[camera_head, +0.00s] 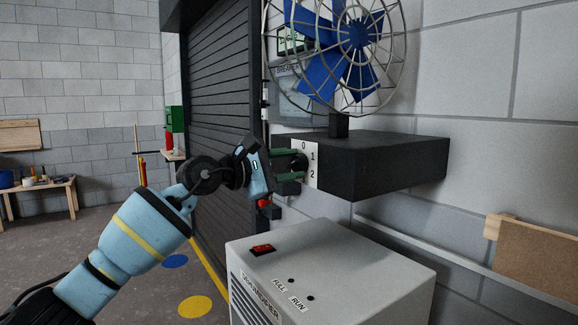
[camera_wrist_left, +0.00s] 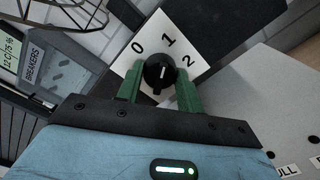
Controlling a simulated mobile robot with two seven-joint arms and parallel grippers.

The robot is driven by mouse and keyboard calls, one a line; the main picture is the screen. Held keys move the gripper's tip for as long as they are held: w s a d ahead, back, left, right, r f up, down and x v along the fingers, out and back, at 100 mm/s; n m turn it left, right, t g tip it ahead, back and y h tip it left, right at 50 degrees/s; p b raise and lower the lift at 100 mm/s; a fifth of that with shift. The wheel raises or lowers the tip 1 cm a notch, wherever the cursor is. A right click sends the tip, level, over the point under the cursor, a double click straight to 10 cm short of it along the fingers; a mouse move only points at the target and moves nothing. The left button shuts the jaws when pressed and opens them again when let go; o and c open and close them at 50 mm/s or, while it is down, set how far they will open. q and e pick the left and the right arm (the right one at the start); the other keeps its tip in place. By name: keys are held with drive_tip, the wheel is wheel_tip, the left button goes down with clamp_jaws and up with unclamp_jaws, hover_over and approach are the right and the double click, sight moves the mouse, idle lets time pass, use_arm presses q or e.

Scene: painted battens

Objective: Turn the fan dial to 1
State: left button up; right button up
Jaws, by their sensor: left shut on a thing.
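The black fan dial (camera_wrist_left: 160,72) sits on a white plate (camera_wrist_left: 150,35) marked 0, 1 and 2. A short pale line shows on the dial's face, roughly upright in the left wrist view and roughly in line with the 1. My left gripper (camera_wrist_left: 159,88) has its green fingers on either side of the dial, shut on it. In the head view the left gripper (camera_head: 288,165) reaches the plate from the left, and its fingers partly cover the dial. The blue-bladed fan (camera_head: 358,35) stands on the black box (camera_head: 385,165) that bears the plate. My right gripper is out of view.
A grey-white machine (camera_head: 340,265) with a red switch (camera_head: 263,250) stands below the box. A breaker panel (camera_head: 290,95) hangs on the wall behind the fan. A dark roller shutter (camera_head: 218,120) is behind my arm. Floor at left is open.

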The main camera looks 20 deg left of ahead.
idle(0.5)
use_arm(q)
drive_tip(key=o, duration=1)
drive_tip(key=shift+a, duration=0.1)
drive_tip(key=b+v, duration=0.1)
drive_tip(key=v, duration=0.6)
drive_tip(key=shift+s+a, duration=0.2)
drive_tip(key=shift+s, duration=0.15)
